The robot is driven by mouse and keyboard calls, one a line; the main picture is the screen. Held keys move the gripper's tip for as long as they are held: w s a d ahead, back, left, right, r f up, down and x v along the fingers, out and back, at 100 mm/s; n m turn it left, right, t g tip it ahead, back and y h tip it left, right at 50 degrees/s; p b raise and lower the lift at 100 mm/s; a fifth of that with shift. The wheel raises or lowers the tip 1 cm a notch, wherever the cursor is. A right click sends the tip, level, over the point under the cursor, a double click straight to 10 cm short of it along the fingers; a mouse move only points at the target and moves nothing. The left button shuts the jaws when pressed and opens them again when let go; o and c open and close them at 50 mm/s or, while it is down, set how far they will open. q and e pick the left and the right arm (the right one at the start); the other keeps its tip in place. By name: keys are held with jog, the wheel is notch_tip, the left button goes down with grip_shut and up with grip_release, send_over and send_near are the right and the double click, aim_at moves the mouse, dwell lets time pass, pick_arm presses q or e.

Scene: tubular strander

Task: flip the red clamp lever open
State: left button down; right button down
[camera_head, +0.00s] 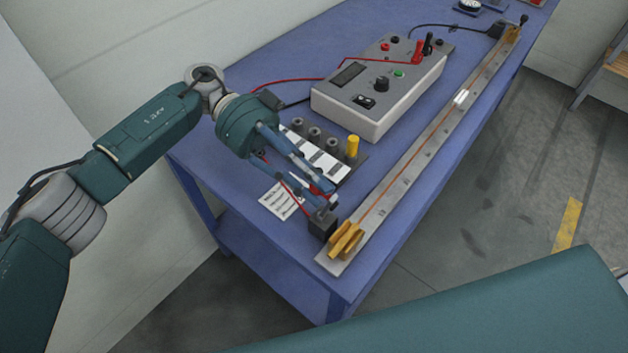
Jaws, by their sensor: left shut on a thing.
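The red clamp lever (317,190) shows as a small red piece at the near end of the bench, beside a small dark block (322,225). It is mostly covered by my left gripper (325,197), whose fingers reach down from the upper left. The left gripper is shut on the red lever, just above the dark block. The fingers hide the lever's exact angle. A long grey measuring bar (408,157) with a thin copper-coloured wire runs along the bench's right edge. Brass clamp pieces (346,240) sit at its near end. My right gripper is not in view.
A grey meter box (345,112) with knobs and red and black plugs stands behind the gripper. A rack with several grey posts and a yellow one (352,146) is close behind the fingers. A paper label (280,200) lies left on the blue bench (262,232).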

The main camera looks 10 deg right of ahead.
pick_arm(q)
jog(key=c, duration=1.6)
grip_release()
jog(key=shift+w, duration=0.1)
jog(key=shift+w+a, duration=0.1)
jog(key=shift+v, duration=3.65)
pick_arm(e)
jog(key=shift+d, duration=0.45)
